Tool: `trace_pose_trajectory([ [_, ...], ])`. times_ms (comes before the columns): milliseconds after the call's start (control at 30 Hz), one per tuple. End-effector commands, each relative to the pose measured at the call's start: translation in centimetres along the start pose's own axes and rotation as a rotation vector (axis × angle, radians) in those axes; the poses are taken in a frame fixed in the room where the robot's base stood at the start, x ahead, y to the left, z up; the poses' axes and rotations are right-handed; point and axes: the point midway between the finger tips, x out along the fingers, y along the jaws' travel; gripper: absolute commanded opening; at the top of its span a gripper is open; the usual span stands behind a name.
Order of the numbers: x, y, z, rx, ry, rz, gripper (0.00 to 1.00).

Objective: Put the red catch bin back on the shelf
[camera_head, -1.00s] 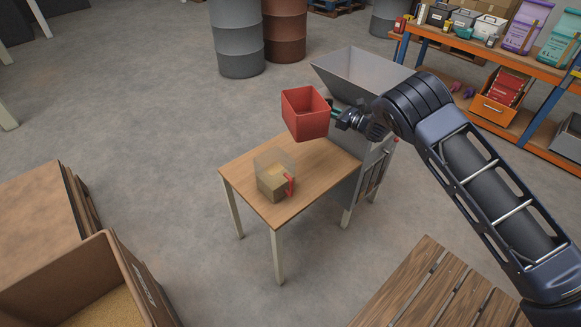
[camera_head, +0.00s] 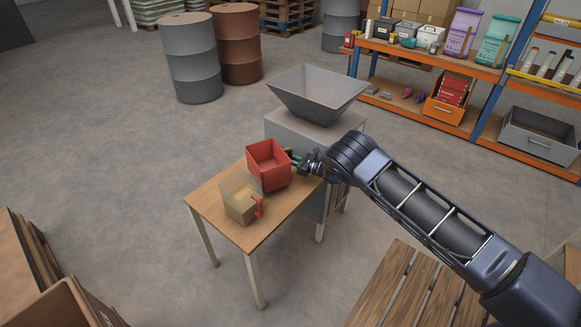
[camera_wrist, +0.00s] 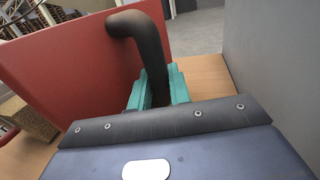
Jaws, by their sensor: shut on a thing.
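The red catch bin (camera_head: 268,178) is upright and looks empty inside. It is over the far part of the wooden table, behind the clear scoop; I cannot tell whether its base touches the tabletop. My gripper (camera_head: 297,160) is at its right side. In the wrist view, the teal fingers (camera_wrist: 157,90) are shut on the bin's black handle (camera_wrist: 150,50), and the red wall (camera_wrist: 75,75) fills the left. The blue and orange shelf rack (camera_head: 478,70) stands at the back right, with its boards partly filled.
The wooden table (camera_head: 222,221) holds a clear container (camera_head: 238,205) of grain with a red handle, close to the bin. The grey hopper machine (camera_head: 315,95) stands right behind. Drums (camera_head: 190,60) stand at the back left; a slatted pallet (camera_head: 400,290) is at front right. Open floor lies before the rack.

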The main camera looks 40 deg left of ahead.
Motion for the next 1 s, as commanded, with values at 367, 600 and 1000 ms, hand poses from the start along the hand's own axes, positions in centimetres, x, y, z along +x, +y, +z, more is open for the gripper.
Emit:
trace_pose_trajectory([
  [367, 0.0, 0.0, -3.7, 0.001, 0.000, 0.001, 0.00],
  [600, 0.0, 0.0, -3.9, 0.001, -0.001, 0.000, 0.00],
  [1000, -0.1, 0.0, -4.1, 0.001, 0.000, 0.000, 0.41],
])
